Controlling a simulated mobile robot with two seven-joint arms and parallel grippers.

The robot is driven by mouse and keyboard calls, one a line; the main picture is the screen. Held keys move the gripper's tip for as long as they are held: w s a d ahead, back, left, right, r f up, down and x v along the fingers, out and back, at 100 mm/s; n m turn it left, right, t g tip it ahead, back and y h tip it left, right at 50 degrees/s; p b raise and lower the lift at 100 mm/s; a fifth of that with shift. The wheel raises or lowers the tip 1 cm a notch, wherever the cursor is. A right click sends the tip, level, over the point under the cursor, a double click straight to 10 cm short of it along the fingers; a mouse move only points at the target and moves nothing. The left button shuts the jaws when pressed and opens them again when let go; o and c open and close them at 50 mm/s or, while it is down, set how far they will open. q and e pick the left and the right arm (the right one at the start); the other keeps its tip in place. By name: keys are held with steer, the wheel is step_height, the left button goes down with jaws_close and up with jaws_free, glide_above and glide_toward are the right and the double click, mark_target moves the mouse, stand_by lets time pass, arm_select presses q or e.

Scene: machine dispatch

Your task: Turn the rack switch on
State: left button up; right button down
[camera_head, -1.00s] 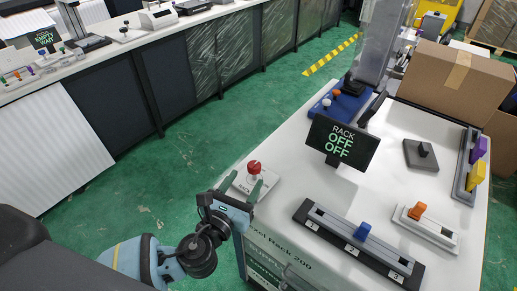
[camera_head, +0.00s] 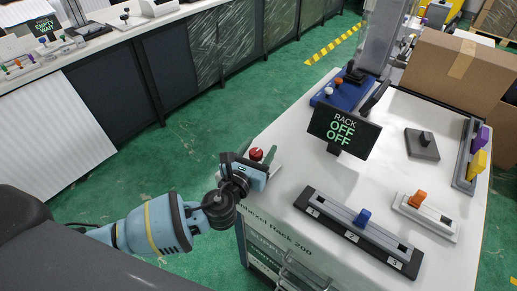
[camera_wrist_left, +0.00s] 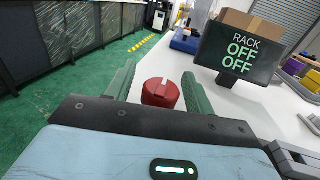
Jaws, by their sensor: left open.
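A red knob (camera_head: 257,153), also in the left wrist view (camera_wrist_left: 160,92), stands on a small pale plate at the near left corner of the white rack top (camera_head: 290,150). My left gripper (camera_head: 256,158) is open, with its green fingers on either side of the red knob. In the left wrist view a gap shows between the knob and each finger (camera_wrist_left: 158,96). The black display (camera_head: 343,130) reads "RACK OFF OFF". The gripper hides most of the knob's plate. My right gripper is not in view.
A numbered slider with a blue handle (camera_head: 363,218), an orange-handled slider (camera_head: 417,199) and a dark grey block (camera_head: 422,144) lie on the rack top. A blue base (camera_head: 343,92) and a cardboard box (camera_head: 452,70) stand farther back. Green floor (camera_head: 160,165) is clear at left.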

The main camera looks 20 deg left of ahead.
arm_select(q)
steer(key=c, duration=1)
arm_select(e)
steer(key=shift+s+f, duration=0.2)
